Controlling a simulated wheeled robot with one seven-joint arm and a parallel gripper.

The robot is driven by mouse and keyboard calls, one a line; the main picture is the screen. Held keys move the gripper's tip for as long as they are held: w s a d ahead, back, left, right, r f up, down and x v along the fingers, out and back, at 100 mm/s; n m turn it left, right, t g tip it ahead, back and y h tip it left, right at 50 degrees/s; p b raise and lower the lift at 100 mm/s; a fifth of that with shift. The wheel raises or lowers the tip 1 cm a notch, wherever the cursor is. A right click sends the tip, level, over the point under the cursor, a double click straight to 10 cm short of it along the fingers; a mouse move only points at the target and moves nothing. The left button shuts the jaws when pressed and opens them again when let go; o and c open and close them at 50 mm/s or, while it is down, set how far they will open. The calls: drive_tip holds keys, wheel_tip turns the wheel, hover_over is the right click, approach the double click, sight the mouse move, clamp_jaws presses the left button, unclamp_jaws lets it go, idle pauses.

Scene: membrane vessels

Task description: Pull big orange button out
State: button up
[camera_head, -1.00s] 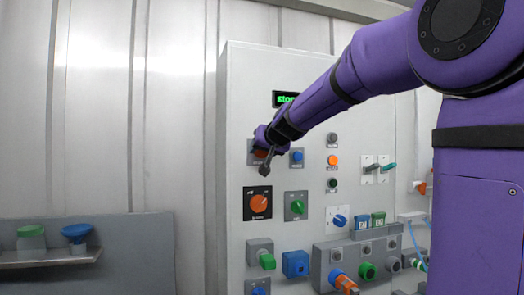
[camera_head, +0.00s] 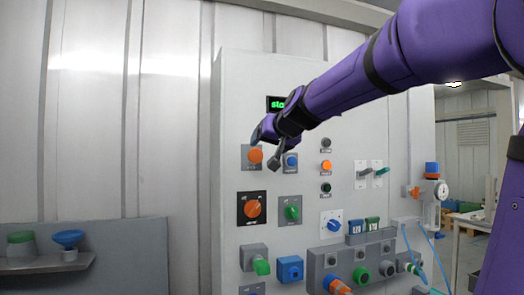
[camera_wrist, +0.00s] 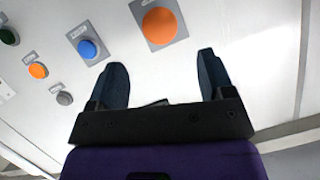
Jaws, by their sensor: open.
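The big orange button (camera_head: 255,155) sits on a grey plate at the upper left of the panel. It also shows in the wrist view (camera_wrist: 160,25), top centre, beyond my fingertips and lying between their lines. My gripper (camera_wrist: 158,78) is open and empty, its two dark fingers spread wide and apart from the button. In the head view my gripper (camera_head: 266,146) is just above and to the right of the button, in front of the panel.
A blue button (camera_head: 291,161) is right of the big one, with a small orange button (camera_head: 326,166) farther right. An orange rotary knob (camera_head: 252,208) and a green knob (camera_head: 292,212) are below. A shelf (camera_head: 45,265) stands at lower left.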

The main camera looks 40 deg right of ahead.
drive_tip(key=shift+v, duration=1.15)
drive_tip(key=s+a+f+n+g, duration=0.1)
drive_tip(key=s+a+f+g, duration=0.1)
drive_tip(key=s+a+f, duration=0.2)
drive_tip(key=s+a+f+n+g+y, duration=0.1)
drive_tip(key=s+a+f, duration=0.4)
drive_tip(key=s+f, duration=0.6)
drive_tip(key=s+a+f+n+g+y, duration=0.1)
drive_tip(key=s+a+f+n+g, duration=0.2)
drive_tip(key=s+f, duration=0.5)
drive_tip(key=shift+s+a+f+g, duration=0.2)
drive_tip(key=shift+a+f+g, duration=0.5)
drive_tip(key=shift+g, duration=0.4)
